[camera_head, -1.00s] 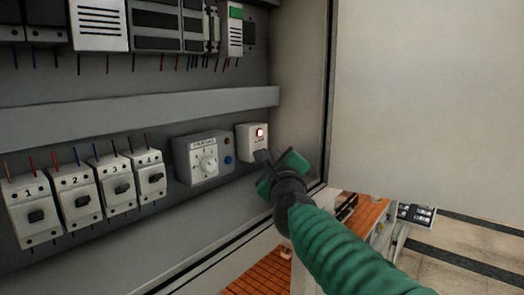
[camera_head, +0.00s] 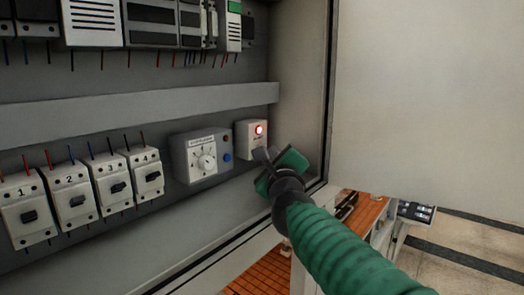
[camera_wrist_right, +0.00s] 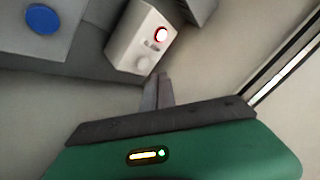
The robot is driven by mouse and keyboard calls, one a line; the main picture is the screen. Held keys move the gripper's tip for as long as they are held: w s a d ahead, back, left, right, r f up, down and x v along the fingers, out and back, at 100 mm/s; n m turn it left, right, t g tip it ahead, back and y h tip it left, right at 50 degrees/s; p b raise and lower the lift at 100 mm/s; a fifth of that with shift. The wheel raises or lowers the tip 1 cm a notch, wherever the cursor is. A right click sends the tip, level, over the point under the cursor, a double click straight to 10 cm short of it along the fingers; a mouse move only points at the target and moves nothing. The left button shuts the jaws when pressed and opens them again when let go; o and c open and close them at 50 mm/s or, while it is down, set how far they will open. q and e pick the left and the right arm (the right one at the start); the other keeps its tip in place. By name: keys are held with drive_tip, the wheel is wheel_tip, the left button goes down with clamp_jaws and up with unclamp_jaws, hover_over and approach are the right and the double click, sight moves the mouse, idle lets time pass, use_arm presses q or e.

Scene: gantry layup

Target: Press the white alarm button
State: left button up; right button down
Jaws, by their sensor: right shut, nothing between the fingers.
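A small white box (camera_head: 246,139) is fixed to the cabinet's back wall, at the right end of the lower row. It carries a red-lit round piece (camera_head: 259,129), which shows in the right wrist view as a white centre with a red ring (camera_wrist_right: 160,34). Below that, the right wrist view shows a small round pale button (camera_wrist_right: 144,63), close to the fingertips. My right gripper (camera_head: 264,155) is shut and empty, just below the box; its fingertips (camera_wrist_right: 161,78) cover the box's lower part in the head view. I cannot tell whether they touch it. My left gripper is out of view.
A grey box with a dial (camera_head: 206,161) and a blue button (camera_head: 227,157) stands left of the white box. Several numbered breakers (camera_head: 75,197) line up farther left. A grey rail (camera_head: 140,112) runs above. The cabinet's side wall (camera_head: 300,90) is close on the right.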

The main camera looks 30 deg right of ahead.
drive_tip(key=shift+s+d, duration=0.15)
drive_tip(key=shift+s+a+r, duration=0.1)
drive_tip(key=shift+a+r, duration=0.05)
drive_tip(key=shift+a, duration=0.95)
drive_tip(key=shift+w+d, duration=0.15)
drive_tip(key=shift+d, duration=0.4)
drive_tip(key=shift+w+d, duration=0.15)
drive_tip(key=shift+d, duration=0.4)
drive_tip(key=shift+w+a+r, duration=0.1)
drive_tip(key=shift+w+a, duration=0.05)
drive_tip(key=shift+a, duration=0.55)
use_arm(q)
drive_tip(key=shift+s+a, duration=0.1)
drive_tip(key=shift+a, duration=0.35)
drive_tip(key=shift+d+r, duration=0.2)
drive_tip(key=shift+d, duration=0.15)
use_arm(e)
drive_tip(key=shift+w+d, duration=0.3)
drive_tip(key=shift+d, duration=0.05)
